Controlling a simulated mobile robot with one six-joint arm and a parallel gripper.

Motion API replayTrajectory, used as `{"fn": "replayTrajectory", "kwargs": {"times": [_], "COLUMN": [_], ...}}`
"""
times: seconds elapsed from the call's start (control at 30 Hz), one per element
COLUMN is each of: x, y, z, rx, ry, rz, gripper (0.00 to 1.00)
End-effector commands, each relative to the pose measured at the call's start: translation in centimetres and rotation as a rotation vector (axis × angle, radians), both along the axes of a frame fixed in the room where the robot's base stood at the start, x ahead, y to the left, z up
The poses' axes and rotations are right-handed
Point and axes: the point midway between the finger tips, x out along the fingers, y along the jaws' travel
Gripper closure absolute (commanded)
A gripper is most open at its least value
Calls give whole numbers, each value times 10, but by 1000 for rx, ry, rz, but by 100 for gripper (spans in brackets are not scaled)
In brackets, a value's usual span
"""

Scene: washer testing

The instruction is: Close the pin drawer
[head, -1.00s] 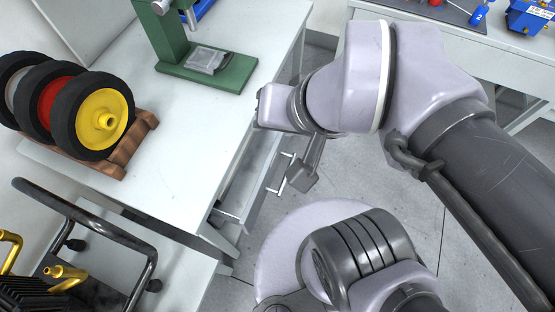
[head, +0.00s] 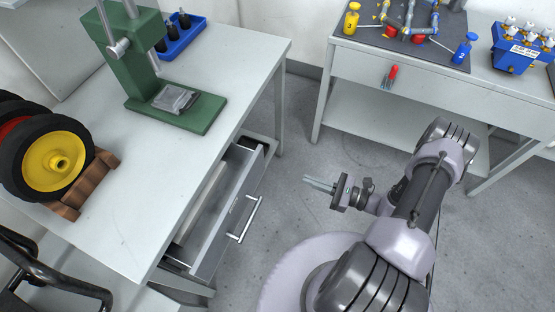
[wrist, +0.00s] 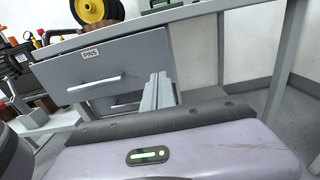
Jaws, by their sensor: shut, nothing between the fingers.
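The pin drawer (head: 227,213) is pulled out from under the left workbench in the head view, with part of its inside showing. Its bar handle (head: 244,219) is on the front face. In the wrist view its grey front (wrist: 120,62), labelled PINS, and its handle (wrist: 94,84) are seen. My gripper (head: 305,182) is shut and empty, to the right of the handle with a clear gap in the head view. Its fingers (wrist: 156,92) overlap the drawer front's lower right in the wrist view.
The workbench (head: 130,225) bears a green press (head: 180,110), a blue tray (head: 182,40) and wheels (head: 55,163) on a wooden rack. A second table (head: 400,70) stands at the back right. Another drawer handle (wrist: 125,106) shows below. Floor between is open.

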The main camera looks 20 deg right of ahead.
Motion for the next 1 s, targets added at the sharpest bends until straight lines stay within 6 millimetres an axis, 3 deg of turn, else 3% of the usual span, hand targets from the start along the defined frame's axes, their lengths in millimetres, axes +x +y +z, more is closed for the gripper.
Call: {"fn": "replayTrajectory", "kwargs": {"times": [0.13,0.63,1.0], "x": [9,72,85], "y": [14,96,111], "z": [-2,-3,-1], "rx": [6,4,5], "ry": [3,2,3], "rz": [-2,4,0], "gripper": [100,100,100]}}
